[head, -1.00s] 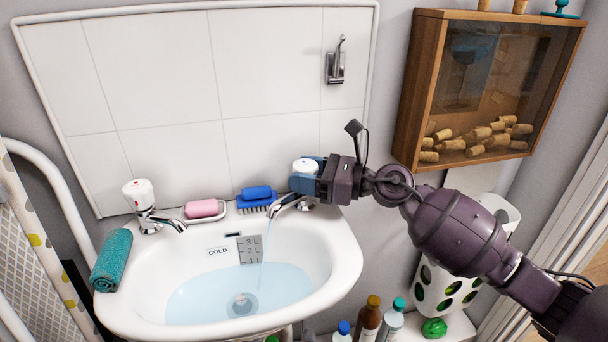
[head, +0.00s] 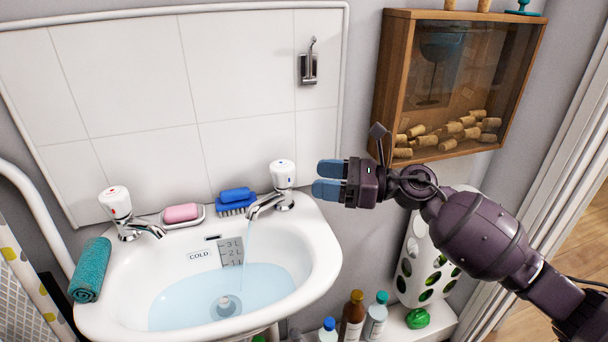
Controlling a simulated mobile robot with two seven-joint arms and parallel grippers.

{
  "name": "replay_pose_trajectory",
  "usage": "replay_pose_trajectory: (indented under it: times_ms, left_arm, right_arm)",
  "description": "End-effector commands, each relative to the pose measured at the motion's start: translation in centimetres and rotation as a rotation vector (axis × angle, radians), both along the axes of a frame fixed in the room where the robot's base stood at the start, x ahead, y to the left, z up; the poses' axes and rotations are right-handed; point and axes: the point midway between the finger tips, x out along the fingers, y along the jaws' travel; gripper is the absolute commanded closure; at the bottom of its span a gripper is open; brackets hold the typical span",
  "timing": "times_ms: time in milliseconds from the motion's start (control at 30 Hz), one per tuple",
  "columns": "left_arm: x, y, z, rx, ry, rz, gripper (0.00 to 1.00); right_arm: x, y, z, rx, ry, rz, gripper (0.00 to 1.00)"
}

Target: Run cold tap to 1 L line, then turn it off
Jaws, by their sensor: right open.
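The white basin (head: 103,305) holds pale blue water (head: 190,300), its upper edge close to the 1 L mark on the grey level scale (head: 231,252). The cold tap (head: 283,174), at right with a white knob, has a thin stream falling from its spout into the basin. The red-dotted tap (head: 116,203) stands at left; I see no water from it. My right gripper (head: 324,179) is open and empty, its blue fingertips pointing left, to the right of the cold tap knob and apart from it. My left gripper is not in view.
A pink soap (head: 181,213) and blue brush (head: 237,203) sit on the basin's back rim. A teal rolled towel (head: 91,270) lies at its left. A wooden cork case (head: 386,85) hangs at upper right. Several bottles (head: 352,318) stand below right.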

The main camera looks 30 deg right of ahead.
Motion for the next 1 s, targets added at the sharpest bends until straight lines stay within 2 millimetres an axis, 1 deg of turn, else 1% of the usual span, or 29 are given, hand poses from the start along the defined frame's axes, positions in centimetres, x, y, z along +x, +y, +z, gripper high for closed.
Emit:
replay_pose_trajectory:
  times_ms: [100,300,1000]
  left_arm:
    - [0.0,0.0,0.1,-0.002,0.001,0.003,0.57]
    - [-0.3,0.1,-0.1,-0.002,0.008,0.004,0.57]
    - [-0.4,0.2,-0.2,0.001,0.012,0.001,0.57]
  right_arm:
    - [-1.0,-1.0,0.1,0.001,0.001,-0.001,0.39]
    - [-1.6,-1.7,0.0,-0.001,-0.001,0.001,0.39]
    - [-1.6,-1.7,0.0,-0.001,-0.001,0.000,0.39]
